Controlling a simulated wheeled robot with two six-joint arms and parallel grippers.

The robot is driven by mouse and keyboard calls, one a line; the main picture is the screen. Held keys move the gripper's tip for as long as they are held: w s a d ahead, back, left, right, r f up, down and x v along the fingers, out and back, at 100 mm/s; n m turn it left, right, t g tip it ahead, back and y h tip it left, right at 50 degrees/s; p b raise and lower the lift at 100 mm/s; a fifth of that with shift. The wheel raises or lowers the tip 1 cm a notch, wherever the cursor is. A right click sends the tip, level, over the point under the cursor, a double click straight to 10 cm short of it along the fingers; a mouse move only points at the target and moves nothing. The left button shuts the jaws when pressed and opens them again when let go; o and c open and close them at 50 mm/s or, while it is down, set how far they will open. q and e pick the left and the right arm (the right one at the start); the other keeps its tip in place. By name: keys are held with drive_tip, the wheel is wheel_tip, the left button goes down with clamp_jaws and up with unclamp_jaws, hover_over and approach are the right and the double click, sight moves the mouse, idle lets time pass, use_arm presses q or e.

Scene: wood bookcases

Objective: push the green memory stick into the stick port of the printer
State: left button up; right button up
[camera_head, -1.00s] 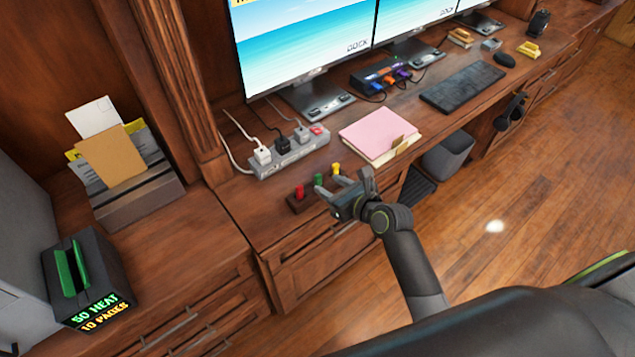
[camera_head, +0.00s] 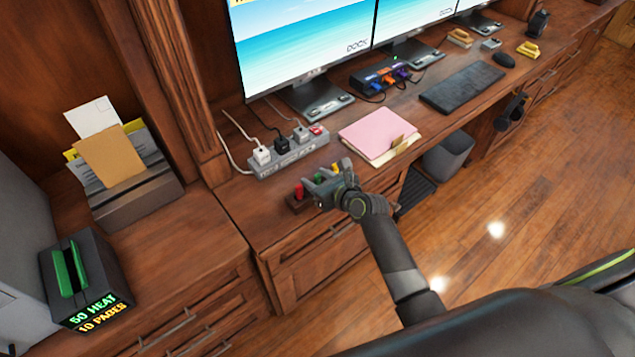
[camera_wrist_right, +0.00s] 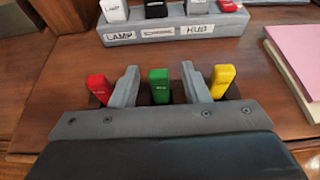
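The green memory stick (camera_head: 318,178) stands upright in a dark wooden holder (camera_head: 296,204) at the desk's front edge, between a red stick (camera_head: 299,191) and a yellow stick (camera_head: 336,168). My right gripper (camera_head: 326,178) is open around the green stick. In the right wrist view the green stick (camera_wrist_right: 159,86) stands between the two spread fingers of the right gripper (camera_wrist_right: 160,84), with a gap on each side. The red stick (camera_wrist_right: 98,88) and yellow stick (camera_wrist_right: 221,80) are outside the fingers. My left gripper is not in view. I cannot make out the printer or its port.
A labelled power strip (camera_head: 290,153) with plugs lies behind the sticks. A pink folder (camera_head: 377,133) lies to their right. A dark device marked "50 HEAT 10 PAGES" (camera_head: 100,275) and a paper holder (camera_head: 135,205) stand at left. Monitors and a keyboard (camera_head: 462,88) are farther back.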

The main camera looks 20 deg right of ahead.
clamp_jaws()
drive_tip(key=shift+r, duration=0.1)
